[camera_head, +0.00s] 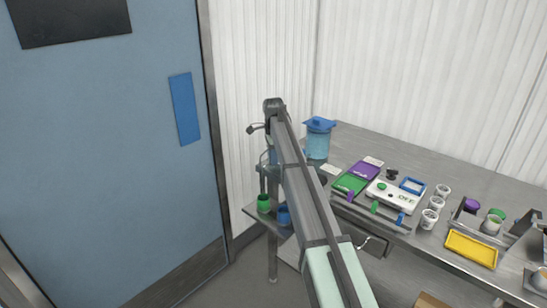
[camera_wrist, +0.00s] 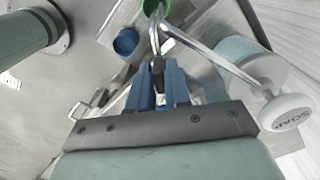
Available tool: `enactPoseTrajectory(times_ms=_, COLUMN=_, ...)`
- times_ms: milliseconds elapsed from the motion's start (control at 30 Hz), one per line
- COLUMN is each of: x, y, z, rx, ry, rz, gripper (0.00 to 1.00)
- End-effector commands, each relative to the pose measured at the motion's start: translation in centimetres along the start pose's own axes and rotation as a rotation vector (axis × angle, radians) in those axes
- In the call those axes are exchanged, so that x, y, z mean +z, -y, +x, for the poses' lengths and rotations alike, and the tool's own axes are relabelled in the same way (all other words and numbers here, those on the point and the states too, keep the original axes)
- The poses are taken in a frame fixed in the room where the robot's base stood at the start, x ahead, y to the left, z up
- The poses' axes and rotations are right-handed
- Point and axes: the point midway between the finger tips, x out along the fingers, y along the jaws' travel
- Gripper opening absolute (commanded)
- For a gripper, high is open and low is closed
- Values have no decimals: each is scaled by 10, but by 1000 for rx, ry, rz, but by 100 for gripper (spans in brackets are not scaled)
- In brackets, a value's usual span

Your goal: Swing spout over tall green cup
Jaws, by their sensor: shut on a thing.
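The tall green cup (camera_head: 263,204) stands on a small side shelf left of the counter. In the wrist view the green cup (camera_wrist: 155,7) is at the top edge, partly cut off. My gripper (camera_wrist: 158,78) has its blue fingers closed on the dark end of a thin metal spout (camera_wrist: 192,46). In the wrist view one metal piece reaches up across the green cup's edge. A longer metal rod runs right towards a white knob marked SOAP (camera_wrist: 285,112). I cannot tell whether the spout's mouth is over the cup. In the head view my arm hides most of the spout.
A shorter blue cup (camera_head: 284,215) stands on the shelf (camera_head: 251,214) beside the green one. A blue-lidded container (camera_head: 318,140) stands at the counter's left end. Colored trays and several white cups fill the counter to the right. A blue door is at left.

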Motion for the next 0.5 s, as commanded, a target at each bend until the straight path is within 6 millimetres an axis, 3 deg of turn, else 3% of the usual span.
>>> enactPoseTrajectory(times_ms=167, x=0, y=2, z=0, rx=-3, ry=0, rz=4, gripper=0)
enactPoseTrajectory(times_ms=200, x=0, y=2, z=0, rx=-3, ry=0, rz=4, gripper=21)
enactPoseTrajectory(times_ms=367, x=0, y=1, z=0, rx=-2, ry=0, rz=2, gripper=37)
enactPoseTrajectory(times_ms=500, x=0, y=1, z=0, rx=-2, ry=0, rz=1, gripper=38)
